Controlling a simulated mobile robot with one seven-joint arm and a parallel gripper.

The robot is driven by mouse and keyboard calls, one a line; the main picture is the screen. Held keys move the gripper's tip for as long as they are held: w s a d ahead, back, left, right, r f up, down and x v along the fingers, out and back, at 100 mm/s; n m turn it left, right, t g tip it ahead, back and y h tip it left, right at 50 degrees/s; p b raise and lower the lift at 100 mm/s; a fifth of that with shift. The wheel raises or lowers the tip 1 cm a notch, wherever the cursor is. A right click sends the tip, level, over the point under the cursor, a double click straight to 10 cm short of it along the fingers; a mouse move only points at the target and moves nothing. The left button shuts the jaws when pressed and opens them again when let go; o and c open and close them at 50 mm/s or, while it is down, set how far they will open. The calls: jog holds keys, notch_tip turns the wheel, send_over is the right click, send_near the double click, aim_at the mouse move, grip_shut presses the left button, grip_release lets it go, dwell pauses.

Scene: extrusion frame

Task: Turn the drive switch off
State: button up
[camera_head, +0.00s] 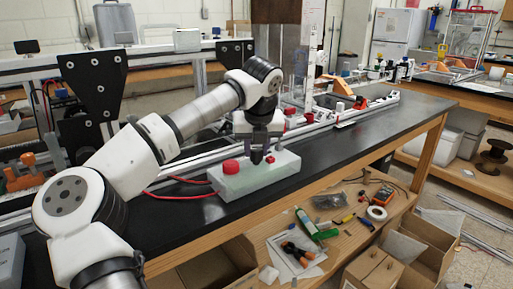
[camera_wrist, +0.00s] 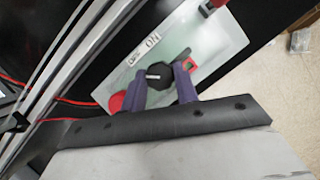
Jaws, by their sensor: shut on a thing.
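The switch box (camera_head: 254,181) is a pale, long box on the black bench top, below my gripper. Its top face (camera_wrist: 220,42) also shows in the wrist view. The drive switch is a round black knob (camera_wrist: 161,97) with a white mark on its upper part, beside a printed white label (camera_wrist: 145,47). My gripper (camera_wrist: 162,83) points down at the box, its two dark fingers on either side of the knob and shut on it. In the head view my gripper (camera_head: 262,152) hides part of the knob. The label's wording is hard to read.
A large red button (camera_head: 230,166) stands on the box left of my gripper, and a small red part (camera_head: 270,159) sits at its right. An aluminium rail runs behind the box. Red cables (camera_head: 165,194) lie at the left. A lower wooden shelf (camera_head: 345,205) holds tools and tape.

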jog(key=o, duration=1)
jog(key=shift+f, duration=0.1)
jog(key=v, duration=1.4)
jog(key=shift+w, duration=0.1)
jog(key=shift+f, duration=0.1)
